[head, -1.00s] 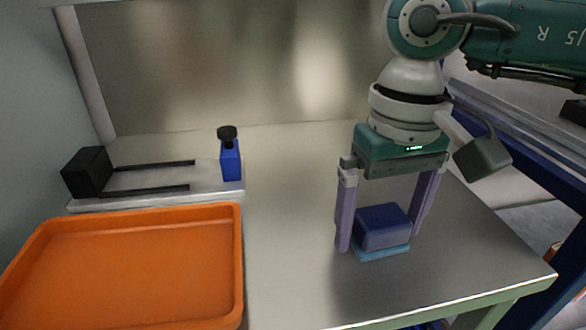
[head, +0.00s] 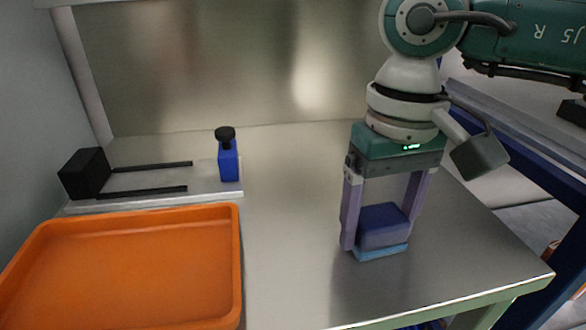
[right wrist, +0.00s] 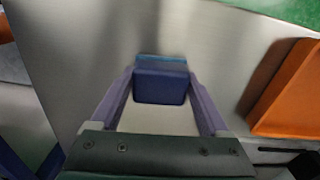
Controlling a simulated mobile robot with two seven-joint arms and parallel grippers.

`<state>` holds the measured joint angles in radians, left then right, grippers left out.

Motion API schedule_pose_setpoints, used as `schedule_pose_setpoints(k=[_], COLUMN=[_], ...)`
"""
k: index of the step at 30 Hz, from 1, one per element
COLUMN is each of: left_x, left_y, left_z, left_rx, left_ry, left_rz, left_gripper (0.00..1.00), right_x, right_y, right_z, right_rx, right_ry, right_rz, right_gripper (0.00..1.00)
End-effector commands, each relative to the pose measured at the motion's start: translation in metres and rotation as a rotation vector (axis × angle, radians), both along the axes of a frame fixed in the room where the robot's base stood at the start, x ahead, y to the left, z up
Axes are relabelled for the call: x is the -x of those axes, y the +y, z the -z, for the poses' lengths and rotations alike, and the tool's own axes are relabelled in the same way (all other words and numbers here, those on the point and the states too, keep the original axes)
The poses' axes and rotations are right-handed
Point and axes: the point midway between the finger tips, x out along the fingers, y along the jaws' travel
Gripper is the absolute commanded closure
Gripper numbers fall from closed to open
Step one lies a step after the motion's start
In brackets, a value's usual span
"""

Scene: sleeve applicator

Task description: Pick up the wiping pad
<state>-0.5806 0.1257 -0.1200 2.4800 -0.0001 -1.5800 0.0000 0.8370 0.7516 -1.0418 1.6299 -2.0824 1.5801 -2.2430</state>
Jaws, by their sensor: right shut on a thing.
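The wiping pad (head: 383,228) is a dark blue block on a light blue base. It sits on the metal table at the right in the head view, and it also shows in the right wrist view (right wrist: 160,84). My right gripper (head: 378,238) points down over it, with its two purple fingers closed on the pad's sides. In the right wrist view the fingers (right wrist: 160,92) flank the block at both sides. The pad's light blue base appears to rest on the table. My left gripper is not in view.
An orange tray (head: 236,275) stands at the front left. Behind it, a pale plate (head: 200,194) carries a black block (head: 84,174), two dark rails and a blue block with a black knob (head: 228,160). The middle of the table is clear. The table's edge (head: 480,303) runs close to the pad.

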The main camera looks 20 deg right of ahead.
Motion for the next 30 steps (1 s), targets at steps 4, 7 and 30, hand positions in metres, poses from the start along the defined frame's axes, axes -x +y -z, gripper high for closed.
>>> schedule_pose_setpoints(k=[4, 7, 30], left_x=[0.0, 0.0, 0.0], left_y=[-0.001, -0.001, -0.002], left_z=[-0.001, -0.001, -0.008], left_rx=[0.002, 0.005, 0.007], left_ry=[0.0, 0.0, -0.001], left_rz=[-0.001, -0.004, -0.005], left_gripper=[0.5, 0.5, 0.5], right_x=[-0.001, -0.002, 0.0], right_y=[0.0, 0.0, 0.0], right_z=[-0.01, -0.024, -0.197], right_rx=[-0.001, -0.001, -0.001], right_ry=[-0.004, -0.005, -0.002], right_rz=[0.001, 0.0, 0.0], right_gripper=[0.85, 0.85, 0.85])
